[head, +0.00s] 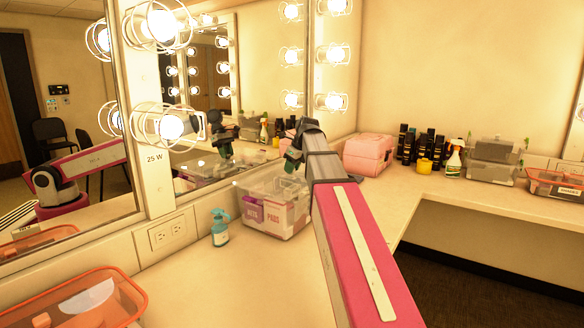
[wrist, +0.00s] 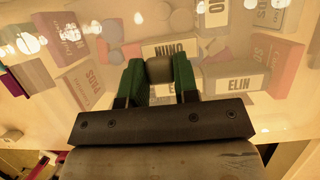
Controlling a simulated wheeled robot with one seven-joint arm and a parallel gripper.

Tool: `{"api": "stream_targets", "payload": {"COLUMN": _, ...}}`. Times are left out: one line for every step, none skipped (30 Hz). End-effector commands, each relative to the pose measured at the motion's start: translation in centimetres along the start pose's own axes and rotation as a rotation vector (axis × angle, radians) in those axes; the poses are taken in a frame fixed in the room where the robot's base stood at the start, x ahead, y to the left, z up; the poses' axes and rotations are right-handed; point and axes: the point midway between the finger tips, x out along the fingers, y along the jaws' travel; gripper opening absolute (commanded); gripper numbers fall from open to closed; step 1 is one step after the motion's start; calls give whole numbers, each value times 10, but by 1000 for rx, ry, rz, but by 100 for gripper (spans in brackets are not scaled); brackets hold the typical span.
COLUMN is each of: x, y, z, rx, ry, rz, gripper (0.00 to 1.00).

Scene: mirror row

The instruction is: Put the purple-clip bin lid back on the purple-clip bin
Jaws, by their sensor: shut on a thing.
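A clear bin (head: 262,221) stands on the counter by the mirror, with purple and pink labelled packs inside. My gripper (head: 293,160) is over its right rear part, pointing down, partly hidden by my arm. In the wrist view my gripper (wrist: 160,72) has its green fingers shut on a dark round knob (wrist: 160,68), which I take as the handle of the bin lid. The see-through lid (wrist: 215,45) shows boxes beneath it. I cannot tell whether the lid touches the bin's rim. A purple patch (wrist: 12,86) at the left edge may be a clip.
A teal pump bottle (head: 220,229) stands left of the bin. A pink case (head: 368,154), dark bottles (head: 425,146), a spray bottle (head: 454,160) and stacked clear bins (head: 493,173) stand to the right. An orange tray (head: 130,287) lies front left. The front counter is clear.

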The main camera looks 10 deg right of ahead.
Motion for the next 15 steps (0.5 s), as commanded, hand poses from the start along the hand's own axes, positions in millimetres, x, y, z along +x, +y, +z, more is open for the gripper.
{"api": "stream_targets", "payload": {"x": 0, "y": 0, "z": 0, "rx": 0, "ry": 0, "rz": 0, "gripper": 1}}
{"api": "stream_targets", "payload": {"x": 0, "y": 0, "z": 0, "rx": 0, "ry": 0, "rz": 0, "gripper": 1}}
{"api": "stream_targets", "payload": {"x": 0, "y": 0, "z": 0, "rx": 0, "ry": 0, "rz": 0, "gripper": 38}}
{"api": "stream_targets", "payload": {"x": 0, "y": 0, "z": 0, "rx": 0, "ry": 0, "rz": 0, "gripper": 48}}
{"api": "stream_targets", "payload": {"x": 0, "y": 0, "z": 0, "rx": 0, "ry": 0, "rz": 0, "gripper": 58}}
{"api": "stream_targets", "payload": {"x": 0, "y": 0, "z": 0, "rx": 0, "ry": 0, "rz": 0, "gripper": 58}}
{"api": "stream_targets", "payload": {"x": 0, "y": 0, "z": 0, "rx": 0, "ry": 0, "rz": 0, "gripper": 58}}
{"api": "stream_targets", "payload": {"x": 0, "y": 0, "z": 0, "rx": 0, "ry": 0, "rz": 0, "gripper": 58}}
{"api": "stream_targets", "payload": {"x": 0, "y": 0, "z": 0, "rx": 0, "ry": 0, "rz": 0, "gripper": 58}}
{"api": "stream_targets", "payload": {"x": 0, "y": 0, "z": 0, "rx": 0, "ry": 0, "rz": 0, "gripper": 58}}
{"api": "stream_targets", "payload": {"x": 0, "y": 0, "z": 0, "rx": 0, "ry": 0, "rz": 0, "gripper": 58}}
{"api": "stream_targets", "payload": {"x": 0, "y": 0, "z": 0, "rx": 0, "ry": 0, "rz": 0, "gripper": 58}}
{"api": "stream_targets", "payload": {"x": 0, "y": 0, "z": 0, "rx": 0, "ry": 0, "rz": 0, "gripper": 58}}
{"api": "stream_targets", "payload": {"x": -1, "y": 0, "z": 0, "rx": 0, "ry": 0, "rz": 0, "gripper": 58}}
{"api": "stream_targets", "payload": {"x": -2, "y": 0, "z": 0, "rx": 0, "ry": 0, "rz": 0, "gripper": 58}}
